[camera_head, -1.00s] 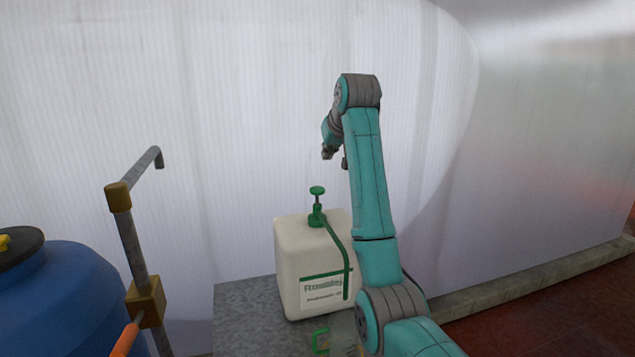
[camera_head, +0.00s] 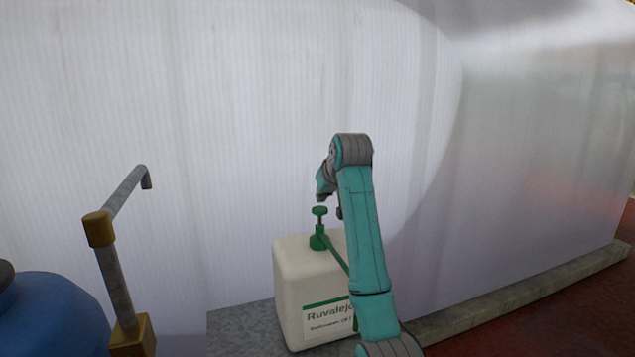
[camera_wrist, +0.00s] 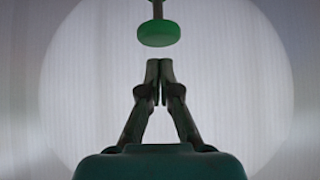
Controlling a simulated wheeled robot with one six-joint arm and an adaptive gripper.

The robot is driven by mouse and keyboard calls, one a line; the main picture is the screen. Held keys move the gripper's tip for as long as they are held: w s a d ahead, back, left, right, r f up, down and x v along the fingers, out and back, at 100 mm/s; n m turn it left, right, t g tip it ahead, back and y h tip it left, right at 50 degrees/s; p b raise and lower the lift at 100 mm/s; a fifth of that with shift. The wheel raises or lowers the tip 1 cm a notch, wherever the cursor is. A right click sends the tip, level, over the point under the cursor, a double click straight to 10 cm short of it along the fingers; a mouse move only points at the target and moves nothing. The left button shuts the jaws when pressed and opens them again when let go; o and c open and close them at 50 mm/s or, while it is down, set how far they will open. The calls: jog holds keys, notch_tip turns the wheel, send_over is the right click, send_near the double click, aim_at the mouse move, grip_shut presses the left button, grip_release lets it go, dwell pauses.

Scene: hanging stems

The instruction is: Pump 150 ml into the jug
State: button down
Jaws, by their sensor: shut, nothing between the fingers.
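A green pump (camera_head: 318,238) with a round head (camera_head: 320,211) stands on top of a white canister (camera_head: 300,285). Its green hose runs down to the right and passes behind my arm. My gripper (camera_head: 322,197) is just above the pump head in the head view, partly hidden by my own wrist. In the wrist view my gripper (camera_wrist: 160,67) has its fingertips together with nothing between them. The green pump head (camera_wrist: 158,33) shows just beyond the tips, with a visible gap. The jug is not in view now.
The canister stands on a grey slab (camera_head: 235,325). A metal standpipe (camera_head: 113,275) with a bent spout rises at the left, beside a blue barrel (camera_head: 55,312). A pale ribbed wall (camera_head: 200,120) is behind. The space between standpipe and canister is clear.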

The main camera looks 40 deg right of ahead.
aim_at(322, 211)
jog(key=shift+f, duration=0.95)
jog(key=shift+f, duration=1.8)
jog(key=shift+r, duration=0.45)
notch_tip(322, 211, up, 3)
jog(key=shift+r, duration=0.1)
jog(key=v, duration=1)
jog(key=shift+r, duration=0.25)
jog(key=shift+w, duration=0.1)
